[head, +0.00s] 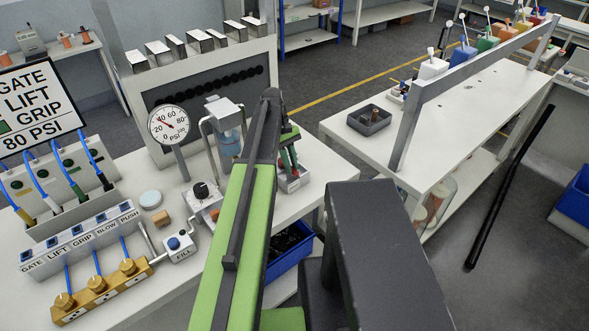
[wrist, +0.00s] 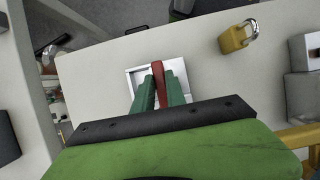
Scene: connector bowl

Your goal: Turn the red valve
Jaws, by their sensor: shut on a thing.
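The red valve handle (wrist: 158,70) shows in the wrist view as a narrow red bar between the green fingers of my gripper (wrist: 160,88). The gripper is shut on it. Its lower part is hidden by my fingers and the dark gripper plate. The handle stands over a pale square base (wrist: 139,78) on the white bench. In the head view my gripper (head: 289,150) is at the bench's right part, fingers pointing down above a small grey base (head: 293,182). My own arm covers much of that area.
A yellow padlock (wrist: 234,40) lies on the bench near the gripper. A pressure gauge (head: 169,124) and a clear filter bowl (head: 228,141) stand left of my arm. A blue bin (head: 289,252) sits below the bench edge. A second bench (head: 400,130) stands across a gap at right.

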